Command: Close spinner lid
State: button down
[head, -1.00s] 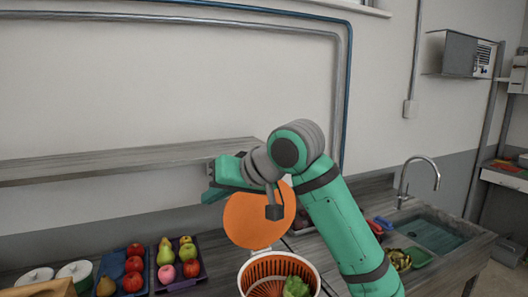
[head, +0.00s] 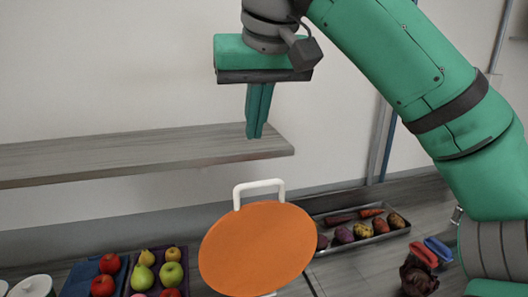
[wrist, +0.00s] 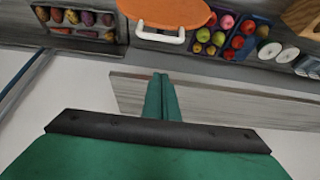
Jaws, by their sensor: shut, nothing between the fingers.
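The orange spinner lid (head: 258,248) stands raised and tilted, facing the head camera, with a white handle (head: 258,186) at its top edge. The lid also shows at the top of the wrist view (wrist: 165,10). The spinner's basket is out of view below the head frame now. My gripper (head: 256,134) points down with its green fingers together, above and behind the lid's handle, apart from it. In the wrist view the closed fingers (wrist: 160,80) hold nothing.
A grey wall shelf (head: 140,153) ends just beside my fingers. A tray of root vegetables (head: 375,235) lies right of the lid. Crates of fruit (head: 150,278) stand left of it. White-lidded pots (head: 32,287) are at far left.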

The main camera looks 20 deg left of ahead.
jog(key=x, duration=1)
jog(key=shift+s+d+f, duration=0.15)
jog(key=shift+s+d, duration=0.4)
jog(key=shift+s, duration=0.3)
jog(key=shift+s+d+f, duration=0.1)
jog(key=shift+s+d, duration=0.45)
jog(key=shift+s, duration=0.25)
jog(key=shift+w, duration=0.1)
